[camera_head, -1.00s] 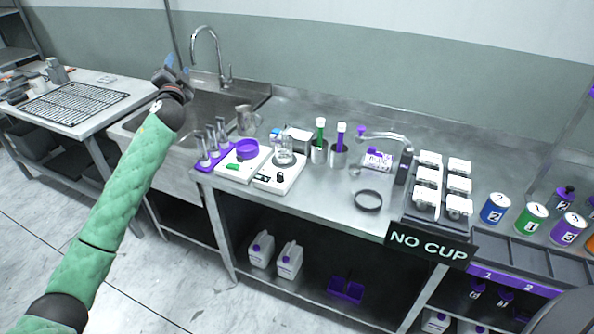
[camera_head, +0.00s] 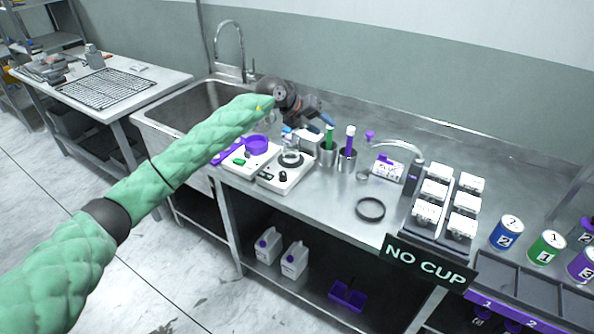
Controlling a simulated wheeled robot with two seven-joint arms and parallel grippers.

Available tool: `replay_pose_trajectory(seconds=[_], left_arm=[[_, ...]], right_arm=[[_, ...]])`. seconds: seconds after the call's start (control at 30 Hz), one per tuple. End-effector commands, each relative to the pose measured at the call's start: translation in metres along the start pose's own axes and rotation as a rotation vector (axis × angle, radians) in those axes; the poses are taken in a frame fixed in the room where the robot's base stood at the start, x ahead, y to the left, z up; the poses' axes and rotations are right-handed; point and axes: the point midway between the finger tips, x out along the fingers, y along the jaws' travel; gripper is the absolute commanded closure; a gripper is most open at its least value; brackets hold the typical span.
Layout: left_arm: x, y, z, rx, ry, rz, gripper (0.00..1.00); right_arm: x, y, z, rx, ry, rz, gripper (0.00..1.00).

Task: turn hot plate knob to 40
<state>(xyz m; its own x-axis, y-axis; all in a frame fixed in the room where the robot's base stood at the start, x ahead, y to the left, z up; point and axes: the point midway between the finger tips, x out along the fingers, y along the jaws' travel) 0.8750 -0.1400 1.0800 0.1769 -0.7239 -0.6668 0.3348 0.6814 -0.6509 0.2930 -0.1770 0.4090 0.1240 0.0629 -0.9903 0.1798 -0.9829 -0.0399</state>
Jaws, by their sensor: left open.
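The hot plate (camera_head: 279,183) is a white box on the steel counter, with a beaker (camera_head: 291,155) on its top. Its dark knob (camera_head: 283,176) is on the front face; the setting is too small to read. My left gripper (camera_head: 318,113) is open and empty, above and behind the hot plate, close over the cups with the green and purple tubes. My left arm reaches in from the left and passes over the sink. My right gripper is not in view.
A sink (camera_head: 190,108) is at the left.

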Motion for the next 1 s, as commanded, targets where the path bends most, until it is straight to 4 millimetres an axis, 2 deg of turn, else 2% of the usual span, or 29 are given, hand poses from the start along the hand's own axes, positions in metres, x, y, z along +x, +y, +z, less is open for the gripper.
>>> replay_pose_trajectory(seconds=[0.03, 0.2, 0.3, 0.4, 0.6, 0.83, 1.0], left_arm=[[0.001, 0.017, -0.007, -0.012, 0.036, 0.084, 0.55], [-0.013, 0.072, -0.028, -0.095, 0.135, 0.38, 0.55], [-0.029, 0.098, -0.04, -0.166, 0.179, 0.546, 0.55], [-0.044, 0.116, -0.051, -0.24, 0.216, 0.679, 0.55], [-0.062, 0.128, -0.069, -0.366, 0.263, 0.811, 0.55], [-0.057, 0.131, -0.071, -0.404, 0.249, 0.814, 0.55], [-0.045, 0.143, -0.078, -0.404, 0.249, 0.813, 0.55]], right_arm=[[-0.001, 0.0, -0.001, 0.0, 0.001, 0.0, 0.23], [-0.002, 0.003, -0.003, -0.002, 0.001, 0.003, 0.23], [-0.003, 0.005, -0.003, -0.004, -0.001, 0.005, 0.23], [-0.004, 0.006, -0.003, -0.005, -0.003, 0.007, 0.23], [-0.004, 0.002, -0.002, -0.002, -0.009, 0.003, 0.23], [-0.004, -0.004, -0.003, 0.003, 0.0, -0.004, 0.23], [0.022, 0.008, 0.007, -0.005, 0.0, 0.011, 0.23]])
